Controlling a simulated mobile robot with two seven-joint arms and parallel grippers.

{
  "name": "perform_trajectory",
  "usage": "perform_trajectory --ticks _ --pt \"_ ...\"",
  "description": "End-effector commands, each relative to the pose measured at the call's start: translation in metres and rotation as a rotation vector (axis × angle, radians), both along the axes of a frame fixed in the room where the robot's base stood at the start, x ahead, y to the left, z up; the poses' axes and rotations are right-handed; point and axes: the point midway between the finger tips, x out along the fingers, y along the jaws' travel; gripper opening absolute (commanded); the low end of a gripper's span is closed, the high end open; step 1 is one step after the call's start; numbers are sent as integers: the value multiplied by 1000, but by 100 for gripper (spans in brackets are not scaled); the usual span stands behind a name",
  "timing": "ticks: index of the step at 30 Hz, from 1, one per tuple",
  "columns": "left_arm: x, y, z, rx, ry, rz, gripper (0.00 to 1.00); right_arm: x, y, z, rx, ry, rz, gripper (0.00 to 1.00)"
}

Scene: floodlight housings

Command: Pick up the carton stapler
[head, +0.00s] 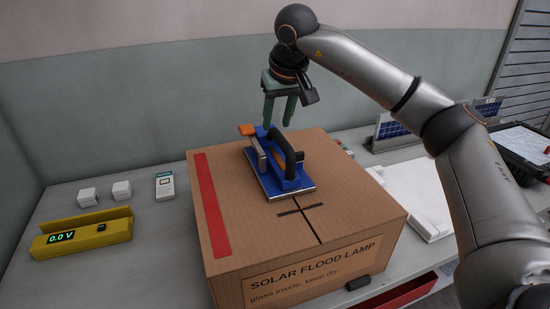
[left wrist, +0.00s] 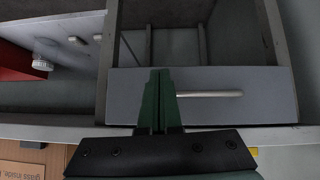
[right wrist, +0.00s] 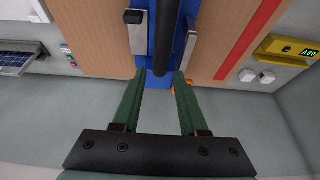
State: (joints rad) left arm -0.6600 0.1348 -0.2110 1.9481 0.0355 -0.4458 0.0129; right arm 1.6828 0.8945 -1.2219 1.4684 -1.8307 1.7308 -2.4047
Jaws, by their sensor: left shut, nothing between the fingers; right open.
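The carton stapler (head: 279,167) is blue with a black handle and an orange tip, and it lies on top of a cardboard carton (head: 340,210). My right gripper (head: 279,122) is open, above and just behind the stapler in the head view. In the right wrist view the open fingers (right wrist: 159,78) are apart, with the stapler's blue body and black handle (right wrist: 167,40) beyond and between them. Nothing is in the right gripper. My left gripper (left wrist: 160,72) is shut and empty, in front of a grey drawer front (left wrist: 270,88); it is not in the head view.
A yellow meter (head: 82,232) reading 0.0 V, small white blocks (head: 122,189) and a white handheld device (head: 165,186) are left of the carton. Small solar panels (head: 393,128) and a dark case (head: 522,150) are at the right.

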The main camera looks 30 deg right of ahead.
Motion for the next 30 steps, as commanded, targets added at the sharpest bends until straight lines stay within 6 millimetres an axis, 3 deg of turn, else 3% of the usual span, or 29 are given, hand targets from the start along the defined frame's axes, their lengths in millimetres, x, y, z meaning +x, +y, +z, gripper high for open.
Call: perform_trajectory --ticks 9,18,30 --pt "0 -1 -1 -1 -1 -2 0 12 -3 -42 1 1 -1 42" --pt "2 -1 0 -1 -3 -3 0 13 -3 -46 1 0 0 41" --pt "2 -1 0 -1 -4 -3 0 13 -3 -46 1 0 0 0"
